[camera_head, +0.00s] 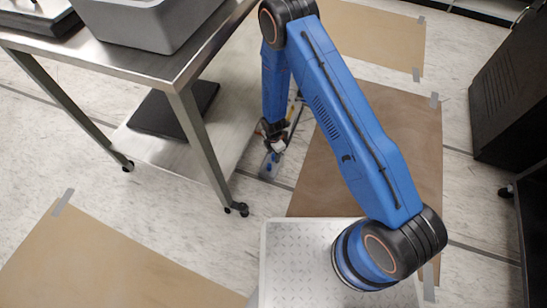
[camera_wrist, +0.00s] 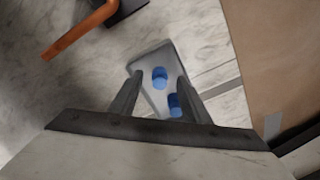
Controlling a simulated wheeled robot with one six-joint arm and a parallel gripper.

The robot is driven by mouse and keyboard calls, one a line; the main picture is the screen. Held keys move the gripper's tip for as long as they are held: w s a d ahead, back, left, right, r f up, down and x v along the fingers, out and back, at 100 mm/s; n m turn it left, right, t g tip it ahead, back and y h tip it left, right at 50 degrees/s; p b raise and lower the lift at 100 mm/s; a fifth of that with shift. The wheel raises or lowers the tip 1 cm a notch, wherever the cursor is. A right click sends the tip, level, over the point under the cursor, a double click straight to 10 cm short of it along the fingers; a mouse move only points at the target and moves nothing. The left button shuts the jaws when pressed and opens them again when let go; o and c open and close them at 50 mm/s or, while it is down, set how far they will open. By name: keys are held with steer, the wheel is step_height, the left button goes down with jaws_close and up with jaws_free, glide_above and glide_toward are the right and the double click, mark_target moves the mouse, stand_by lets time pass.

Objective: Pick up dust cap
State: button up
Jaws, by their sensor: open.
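Two small blue caps show in the wrist view, one farther up the picture (camera_wrist: 160,77) and one lower right (camera_wrist: 176,105). They appear to be the dust caps. Both rest on a grey tray (camera_wrist: 150,57) on the floor. My gripper (camera_wrist: 160,82) is open above the tray. The upper cap lies between the fingertips in the picture; the lower cap is close to the right finger and partly overlapped by it. No contact is visible. In the head view the tray (camera_head: 264,175) is under my gripper (camera_head: 276,147), small and partly hidden.
A steel wheeled table (camera_head: 140,62) with a grey bin (camera_head: 160,25) stands to the left, its leg near my arm. An orange bar (camera_wrist: 80,35) and a dark object (camera_wrist: 127,10) lie at the wrist view's top. Brown floor sheets (camera_head: 400,120) lie right.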

steer(key=shift+f, duration=0.75)
jaws_close()
